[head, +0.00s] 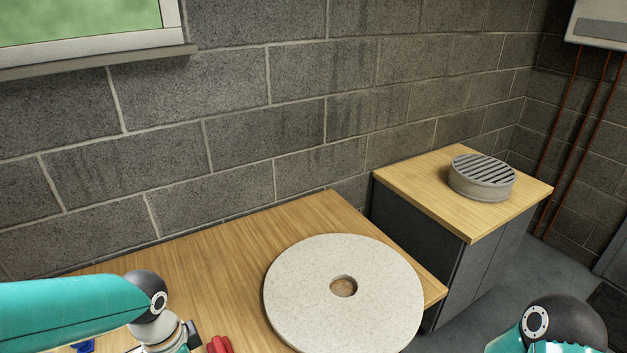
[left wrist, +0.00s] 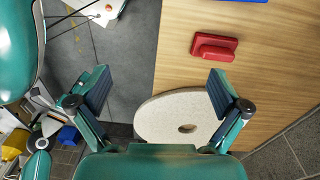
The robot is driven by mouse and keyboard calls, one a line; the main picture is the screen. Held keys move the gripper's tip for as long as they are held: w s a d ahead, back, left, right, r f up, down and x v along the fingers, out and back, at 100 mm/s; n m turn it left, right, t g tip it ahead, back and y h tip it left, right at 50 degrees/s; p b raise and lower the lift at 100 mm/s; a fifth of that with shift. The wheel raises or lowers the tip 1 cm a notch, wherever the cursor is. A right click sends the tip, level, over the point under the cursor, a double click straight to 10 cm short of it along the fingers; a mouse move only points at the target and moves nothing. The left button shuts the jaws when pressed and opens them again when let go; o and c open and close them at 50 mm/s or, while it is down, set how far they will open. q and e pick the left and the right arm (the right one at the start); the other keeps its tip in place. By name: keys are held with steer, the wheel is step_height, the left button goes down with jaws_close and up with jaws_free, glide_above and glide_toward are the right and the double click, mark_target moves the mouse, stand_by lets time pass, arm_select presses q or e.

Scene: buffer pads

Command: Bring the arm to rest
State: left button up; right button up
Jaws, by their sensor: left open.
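My left arm comes in from the left at the bottom of the head view, low over the wooden table (head: 190,265). In the left wrist view my left gripper (left wrist: 159,75) is open, with its two fingers wide apart and nothing between them. A round pale speckled pad (head: 310,270) with a hole in its middle lies flat near the table's right end. It also shows in the left wrist view (left wrist: 160,112), beyond the fingers and partly hidden by the right one. Part of my right arm shows at the bottom right of the head view; its gripper is out of the picture.
A red block with a raised grip (left wrist: 213,46) lies on the table, close to my left gripper. The edge of a blue thing (head: 83,347) shows near my left arm. A grey cabinet with a wooden top (head: 425,195) bears a round slatted grey thing (head: 482,178). A block wall (head: 230,180) stands behind.

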arm_select(q)
steer(key=s+d+f+n+h, duration=0.1)
steer(key=s+d+f+n, duration=0.25)
steer(key=f, duration=0.45)
steer(key=s+d+f+n+h, duration=0.1)
steer(key=s+d+f+n, duration=0.3)
steer(key=f, duration=0.5)
steer(key=s+d+f+n+h, duration=0.1)
steer(key=s+d+f+n, duration=0.15)
steer(key=f+n, duration=0.45)
step_height(320, 180, down, 11)
steer(key=w+m+b, duration=0.1)
steer(key=b, duration=0.9)
steer(key=shift+w+d+t, duration=0.25)
steer(key=shift+d+t, duration=0.05)
arm_select(e)
step_height(320, 180, down, 10)
steer(key=shift+w+f, duration=0.15)
steer(key=shift+w, duration=0.05)
